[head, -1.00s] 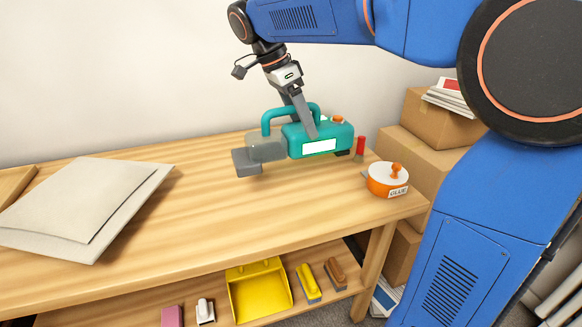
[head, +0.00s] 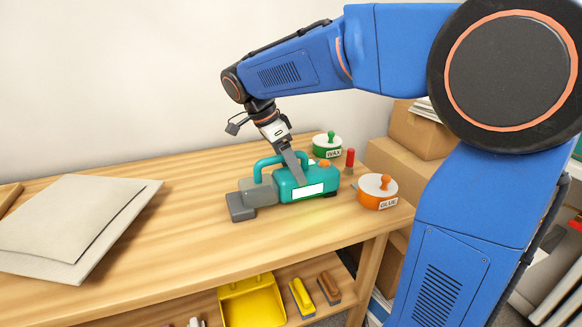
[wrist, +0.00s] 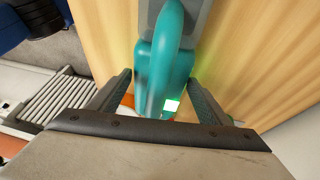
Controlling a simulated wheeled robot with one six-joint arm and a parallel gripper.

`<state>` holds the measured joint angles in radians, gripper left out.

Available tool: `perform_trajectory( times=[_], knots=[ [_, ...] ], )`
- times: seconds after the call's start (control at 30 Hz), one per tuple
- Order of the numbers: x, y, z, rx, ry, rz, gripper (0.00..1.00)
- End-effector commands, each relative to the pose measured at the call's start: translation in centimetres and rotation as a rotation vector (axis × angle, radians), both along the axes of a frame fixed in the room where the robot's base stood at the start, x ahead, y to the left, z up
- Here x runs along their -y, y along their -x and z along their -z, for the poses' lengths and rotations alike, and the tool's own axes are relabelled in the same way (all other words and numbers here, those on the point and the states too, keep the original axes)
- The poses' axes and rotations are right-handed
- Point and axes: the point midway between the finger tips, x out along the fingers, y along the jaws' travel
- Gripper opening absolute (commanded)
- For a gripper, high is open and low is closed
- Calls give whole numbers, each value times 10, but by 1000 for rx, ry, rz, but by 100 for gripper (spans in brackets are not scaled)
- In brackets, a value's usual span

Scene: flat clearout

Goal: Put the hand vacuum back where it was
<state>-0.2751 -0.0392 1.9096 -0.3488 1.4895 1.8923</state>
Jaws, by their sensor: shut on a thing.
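The hand vacuum (head: 282,187), teal with a grey nozzle and a white label, is at the right part of the wooden workbench (head: 185,235), nozzle pointing left. It looks level and at or just above the bench top; I cannot tell if it touches. My gripper (head: 297,178) comes down on it from above and is shut on its body. In the wrist view my gripper (wrist: 160,88) has a finger on each side of the teal vacuum (wrist: 172,62); the exact contact is partly hidden.
An orange glue pot (head: 377,192) stands right of the vacuum, near the bench edge. A green wax pot (head: 327,147) and a red-topped thing (head: 350,160) stand behind it. Grey sheets (head: 75,225) lie at left. A yellow dustpan (head: 252,300) and brushes sit on the lower shelf.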

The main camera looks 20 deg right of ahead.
Motion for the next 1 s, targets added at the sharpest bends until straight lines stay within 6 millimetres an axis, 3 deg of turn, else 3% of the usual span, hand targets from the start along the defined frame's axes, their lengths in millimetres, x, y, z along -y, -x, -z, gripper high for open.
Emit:
perform_trajectory(
  times=[0.1,0.13,0.2,0.63,1.0],
  knots=[
    [0,0,-1,1,0,0,39],
    [0,0,0,0,0,0,74],
    [0,0,0,0,0,-1,90],
    [-3,-2,-7,2,0,-1,90],
    [-28,-8,-67,2,-1,-2,90]
  ],
)
